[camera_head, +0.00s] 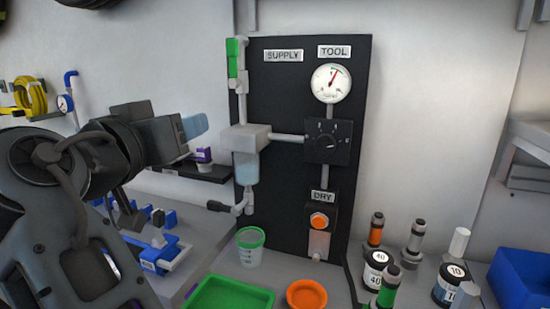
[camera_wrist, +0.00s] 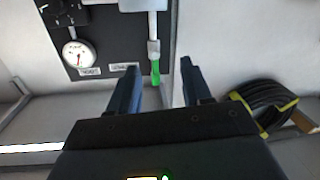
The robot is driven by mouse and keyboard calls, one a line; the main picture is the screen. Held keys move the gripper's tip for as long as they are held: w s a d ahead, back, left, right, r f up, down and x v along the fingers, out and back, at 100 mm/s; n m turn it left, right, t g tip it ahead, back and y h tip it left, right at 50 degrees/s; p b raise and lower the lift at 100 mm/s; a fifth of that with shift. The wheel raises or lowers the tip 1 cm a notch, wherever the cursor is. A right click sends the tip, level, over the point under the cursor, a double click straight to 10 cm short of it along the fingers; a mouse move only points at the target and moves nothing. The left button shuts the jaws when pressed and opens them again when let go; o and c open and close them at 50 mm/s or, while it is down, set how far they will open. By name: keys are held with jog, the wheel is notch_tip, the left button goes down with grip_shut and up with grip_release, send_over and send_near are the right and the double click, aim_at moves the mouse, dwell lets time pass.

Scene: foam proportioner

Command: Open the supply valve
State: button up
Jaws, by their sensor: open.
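The supply valve has a green handle (camera_head: 233,55) standing upright along the pipe at the upper left of the black panel (camera_head: 283,95), left of the SUPPLY label (camera_head: 283,56). In the wrist view, which is turned upside down, the green handle (camera_wrist: 155,73) points down and appears between the fingers, beyond their tips. My gripper (camera_head: 194,126) is in the head view, left of the panel and lower than the handle, apart from it. Its blue fingers also show in the wrist view (camera_wrist: 160,66), spread open with nothing between them.
A gauge (camera_head: 331,83) and a black dial (camera_head: 327,141) sit on the panel's right side. A grey block (camera_head: 245,138) with a clear bowl (camera_head: 246,166) is below the handle. A cup (camera_head: 250,247), green tray (camera_head: 229,294) and orange dish (camera_head: 306,295) stand on the bench.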

jog(key=d+f+n+y, duration=0.2)
jog(key=d+f, duration=0.3)
jog(key=f, duration=0.7)
jog(key=s+d+f+n+g+y, duration=0.1)
jog(key=s+d+f, duration=0.35)
jog(key=f, duration=0.35)
jog(key=s+d+f+n+g+y, duration=0.1)
jog(key=s+d+f, duration=0.3)
jog(key=d+f, duration=0.25)
jog(key=s+d+f+n+g+y, duration=0.15)
jog(key=s+d+f, duration=0.25)
jog(key=f, duration=0.5)
jog(key=s+d+f+m, duration=0.1)
jog(key=s+d, duration=0.4)
jog(key=s, duration=0.3)
jog(key=s+d+f+m, duration=0.15)
jog(key=s+d, duration=0.25)
jog(key=s, duration=0.5)
jog(key=s+d+r+m, duration=0.1)
jog(key=s+d+r, duration=0.2)
jog(key=s, duration=0.4)
jog(key=s+d+r+m+t+h, duration=0.1)
jog(key=s+d+r, duration=0.2)
jog(key=s+r, duration=0.2)
jog(key=s, duration=0.3)
jog(key=shift+d, duration=0.25)
